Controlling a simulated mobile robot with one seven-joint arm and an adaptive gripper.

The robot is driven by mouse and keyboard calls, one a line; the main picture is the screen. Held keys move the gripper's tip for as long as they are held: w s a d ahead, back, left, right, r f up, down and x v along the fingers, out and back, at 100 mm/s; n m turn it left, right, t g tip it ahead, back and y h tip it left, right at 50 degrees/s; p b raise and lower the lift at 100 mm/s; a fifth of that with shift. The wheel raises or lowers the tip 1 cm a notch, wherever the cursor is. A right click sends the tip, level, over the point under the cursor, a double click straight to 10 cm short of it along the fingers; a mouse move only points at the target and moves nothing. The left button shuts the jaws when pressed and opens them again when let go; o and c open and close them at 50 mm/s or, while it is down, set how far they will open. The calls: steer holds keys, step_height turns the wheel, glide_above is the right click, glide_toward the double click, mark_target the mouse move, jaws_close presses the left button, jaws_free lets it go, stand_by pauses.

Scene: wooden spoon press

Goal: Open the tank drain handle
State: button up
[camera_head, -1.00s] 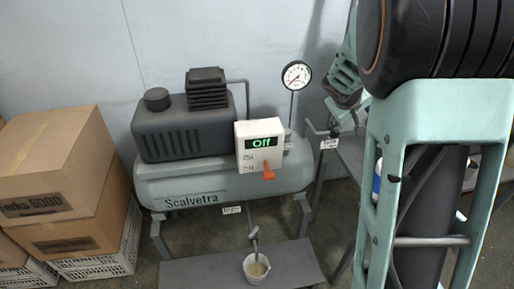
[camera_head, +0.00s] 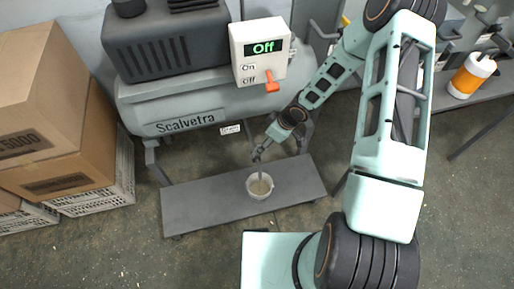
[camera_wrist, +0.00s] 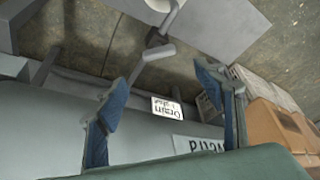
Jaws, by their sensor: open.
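The grey tank (camera_head: 185,112) marked Scalvetra stands at the upper middle of the head view, with a small white drain label (camera_head: 230,129) below it. The label also shows in the wrist view (camera_wrist: 166,107). The grey drain handle (camera_wrist: 158,53) shows in the wrist view as a short lever at the pipe, ahead of my gripper (camera_wrist: 165,88). My gripper is open, its blue-padded fingers apart with nothing between them. In the head view my gripper (camera_head: 262,150) is near the drain pipe, below the tank, and hides much of the handle.
A white bucket (camera_head: 260,193) stands under the pipe on a low grey shelf (camera_head: 200,205). Cardboard boxes (camera_head: 35,95) stand left. An orange-and-white container (camera_head: 472,75) is at right.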

steer(key=b+x, duration=0.3)
steer(key=x, duration=0.7)
steer(key=shift+f, duration=0.1)
steer(key=shift+c, duration=0.6)
steer(key=shift+d, duration=0.1)
steer(key=c, duration=1)
